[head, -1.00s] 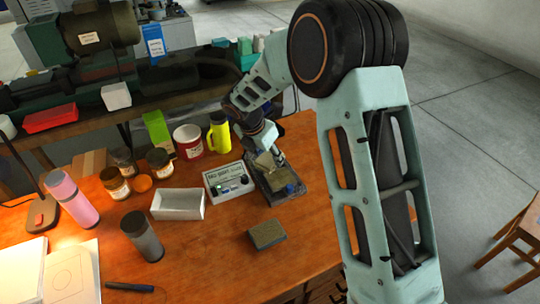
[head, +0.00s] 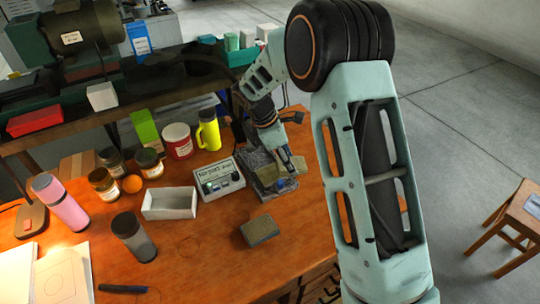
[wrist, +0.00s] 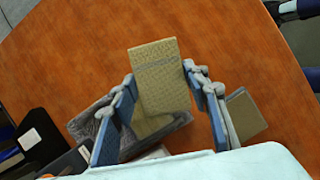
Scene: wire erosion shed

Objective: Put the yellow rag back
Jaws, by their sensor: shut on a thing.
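The yellow rag (wrist: 160,75) is a flat, dull-yellow textured piece between the two fingers of my gripper (wrist: 159,76) in the wrist view. My gripper is shut on it. A second yellowish part (wrist: 152,125) shows lower down; I cannot tell whether it is a fold of the rag. In the head view my gripper (head: 285,163) holds the rag (head: 291,183) over the right side of a dark grey tray (head: 254,162) on the orange bench. The tray's rim (wrist: 84,122) also shows in the wrist view. Whether rag and tray touch is unclear.
A white-fronted instrument box (head: 219,179) stands just left of the tray. A yellowish-grey block (head: 259,230) lies in front of it. A white open box (head: 169,204), a grey cup (head: 133,237), a yellow flask (head: 208,131) and several jars stand further left. Front right bench is clear.

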